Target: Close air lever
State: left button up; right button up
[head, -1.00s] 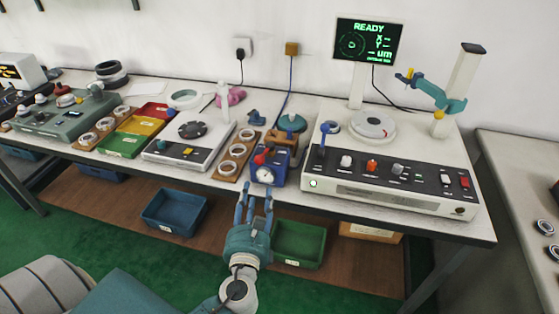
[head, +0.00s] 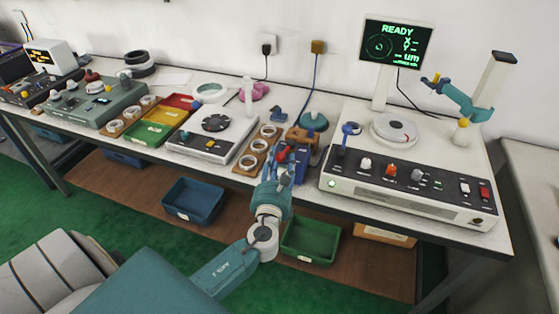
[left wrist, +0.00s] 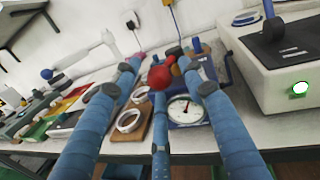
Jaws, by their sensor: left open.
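A small blue air unit (head: 301,172) stands at the front edge of the bench. Its red lever knob (left wrist: 160,76) and white round gauge (left wrist: 186,110) show in the left wrist view. In the head view my left gripper covers much of the unit, and the red knob (head: 281,155) only partly shows. My left gripper (head: 281,167) is open, its long blue fingers reaching up at the front of the unit. In the left wrist view the open fingers (left wrist: 162,88) spread around the red knob; I cannot tell whether any touches it. My right gripper is out of view.
A wooden rack of rings (head: 258,148) stands close left of the unit. A large white measuring machine (head: 410,195) with a blue-knobbed lever (head: 346,132) stands close right. A READY screen (head: 397,43) stands behind. Below are a blue bin (head: 193,201) and a green bin (head: 310,240).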

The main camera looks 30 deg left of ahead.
pick_arm(q)
jog(key=shift+c, duration=0.3)
grip_shut()
jog(key=shift+a+m+t+h, duration=0.55)
jog(key=shift+m+h, duration=0.15)
jog(key=shift+h, duration=0.4)
jog(key=shift+o, duration=0.3)
grip_release()
jog(key=v, duration=1.2)
